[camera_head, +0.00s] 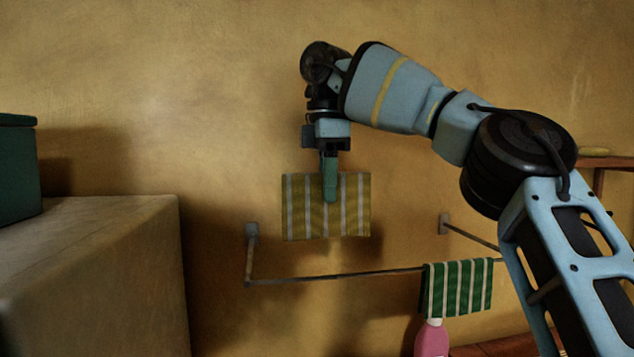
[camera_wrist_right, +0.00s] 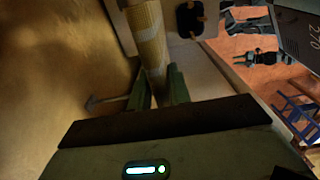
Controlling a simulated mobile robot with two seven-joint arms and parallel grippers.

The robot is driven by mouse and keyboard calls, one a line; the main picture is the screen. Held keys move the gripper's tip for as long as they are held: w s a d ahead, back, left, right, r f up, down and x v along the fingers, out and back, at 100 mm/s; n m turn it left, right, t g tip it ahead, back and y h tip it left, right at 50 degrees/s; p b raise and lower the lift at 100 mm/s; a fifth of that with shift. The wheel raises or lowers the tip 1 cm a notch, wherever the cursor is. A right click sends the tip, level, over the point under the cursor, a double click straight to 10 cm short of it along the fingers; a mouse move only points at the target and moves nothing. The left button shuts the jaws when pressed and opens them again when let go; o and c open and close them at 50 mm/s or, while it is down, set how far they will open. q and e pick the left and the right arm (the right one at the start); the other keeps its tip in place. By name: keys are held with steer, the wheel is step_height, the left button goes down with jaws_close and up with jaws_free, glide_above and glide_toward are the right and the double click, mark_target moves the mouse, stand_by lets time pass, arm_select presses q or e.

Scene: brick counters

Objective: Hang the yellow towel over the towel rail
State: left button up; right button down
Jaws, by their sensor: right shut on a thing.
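The yellow towel (camera_head: 300,208) has pale stripes and hangs from my right gripper (camera_head: 330,190), which is shut on it. It is above and in front of the left part of the towel rail (camera_head: 340,275), apart from it as far as I can see. In the right wrist view the towel (camera_wrist_right: 147,35) stands out between the two green fingers (camera_wrist_right: 160,88). The rail is a thin dark bar on brackets against the wall; my right arm hides its right end. My left gripper is in neither view.
A green striped towel (camera_head: 458,288) hangs on the right part of the rail. A pink bottle (camera_head: 431,341) stands below it. The rail's left stretch is bare.

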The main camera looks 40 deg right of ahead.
mark_target(330, 223)
steer(key=shift+s, duration=0.6)
steer(key=shift+w+f, duration=0.2)
steer(key=shift+f, duration=3.2)
steer(key=shift+f, duration=5.1)
steer(key=c, duration=0.8)
jaws_free()
